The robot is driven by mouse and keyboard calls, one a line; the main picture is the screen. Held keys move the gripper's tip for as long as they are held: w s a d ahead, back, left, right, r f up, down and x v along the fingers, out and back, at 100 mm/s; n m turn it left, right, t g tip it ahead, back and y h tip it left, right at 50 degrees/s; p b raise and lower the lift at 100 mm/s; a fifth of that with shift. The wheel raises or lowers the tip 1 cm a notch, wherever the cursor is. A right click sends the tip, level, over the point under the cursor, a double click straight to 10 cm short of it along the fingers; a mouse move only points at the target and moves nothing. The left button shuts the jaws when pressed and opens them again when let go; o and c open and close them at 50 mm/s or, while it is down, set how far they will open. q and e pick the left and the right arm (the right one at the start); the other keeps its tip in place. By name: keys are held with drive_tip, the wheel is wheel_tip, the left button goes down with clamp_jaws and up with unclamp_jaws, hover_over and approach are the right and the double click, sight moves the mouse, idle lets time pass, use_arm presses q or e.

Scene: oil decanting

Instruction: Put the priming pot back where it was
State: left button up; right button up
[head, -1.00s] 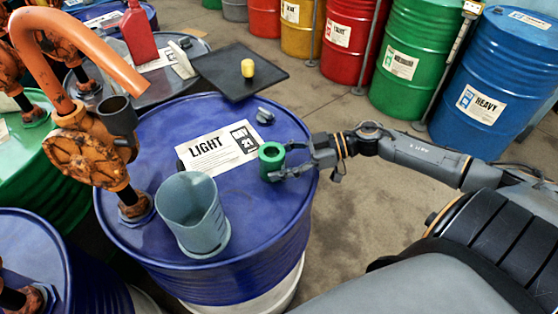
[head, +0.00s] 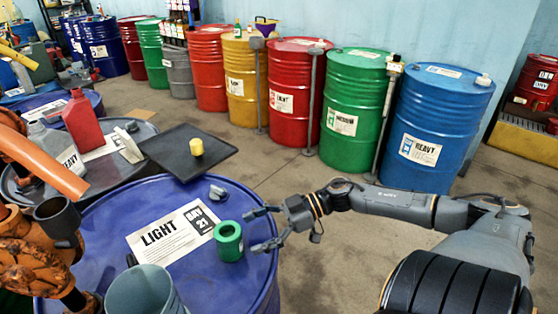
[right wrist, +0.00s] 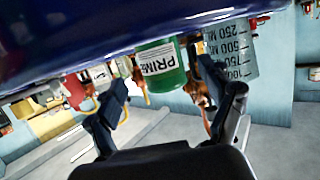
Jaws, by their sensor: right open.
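The priming pot is the green cylinder (head: 229,250) with a round opening in its top. It stands upright on the blue LIGHT drum (head: 108,222), near the drum's right edge, beside the white label. In the right wrist view the pot (right wrist: 160,74) shows a white label reading "PRIM", and the picture is upside down. My right gripper (head: 256,231) is open, just right of the pot, with its fingers apart and nothing held. In the right wrist view its fingers (right wrist: 174,104) are spread, with the pot beyond them. My left gripper is not in view.
A grey-blue measuring jug (head: 142,291) stands on the LIGHT drum at the bottom edge. An orange pump (head: 35,245) stands at left. A black tray (head: 172,148) holding a yellow piece (head: 196,147) lies behind. Open floor lies right of the drum.

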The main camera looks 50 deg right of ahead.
drive_tip(key=p+v, duration=0.1)
drive_tip(key=v, duration=0.6)
drive_tip(key=w+d+f+m+t+h, duration=0.1)
drive_tip(key=d+f+m+t+h, duration=0.4)
drive_tip(key=d+f, duration=0.5)
drive_tip(key=s+d+f+m+h, duration=0.1)
drive_tip(key=s+f+m+h, duration=0.15)
drive_tip(key=f, duration=0.55)
drive_tip(key=s+d+f+m+g+h, duration=0.1)
drive_tip(key=s+f+h, duration=0.25)
drive_tip(key=f, duration=0.45)
drive_tip(key=s+d+f+m+h, duration=0.1)
drive_tip(key=s+f+m+h, duration=0.15)
drive_tip(key=f, duration=0.55)
drive_tip(key=s+a+f+g, duration=0.6)
drive_tip(key=s+a+f, duration=0.75)
drive_tip(key=f, duration=0.25)
drive_tip(key=s+a+f+n+g, duration=0.1)
drive_tip(key=s+a+f+g, duration=0.3)
drive_tip(key=s+a, duration=0.6)
drive_tip(key=a+f+y, duration=0.1)
drive_tip(key=a+f, duration=0.1)
drive_tip(key=a, duration=0.2)
drive_tip(key=shift+s+a, duration=0.25)
drive_tip(key=shift+s, duration=0.15)
